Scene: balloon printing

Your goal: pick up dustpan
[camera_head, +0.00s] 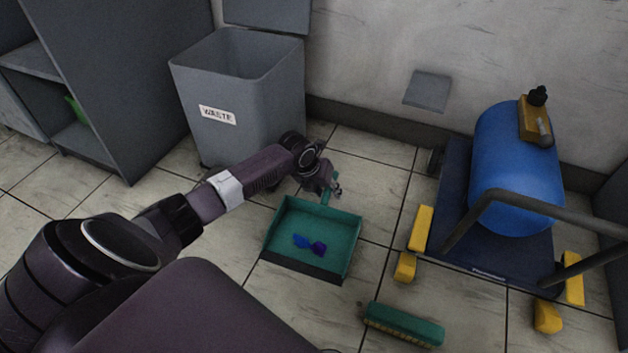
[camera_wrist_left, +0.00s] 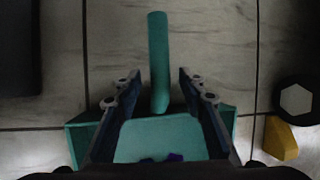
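The dustpan (camera_head: 340,222) is teal and lies on the tiled floor in front of the waste bin. Crumpled blue and purple scraps (camera_head: 310,244) lie in its pan. My left gripper (camera_head: 332,188) is at the back of the dustpan, by its handle. In the left wrist view, the teal handle (camera_wrist_left: 158,62) points away between the two spread fingers of my left gripper (camera_wrist_left: 152,82), with gaps on both sides. The fingers reach over the pan (camera_wrist_left: 165,130). My right gripper is not seen in either view.
A grey bin labelled WASTE (camera_head: 240,95) stands open behind my left arm. A blue tank (camera_head: 500,180) rests on a cart (camera_head: 440,225) with yellow corners at the right. A teal brush head (camera_head: 403,325) lies on the floor in front. A dark cabinet (camera_head: 110,70) stands left.

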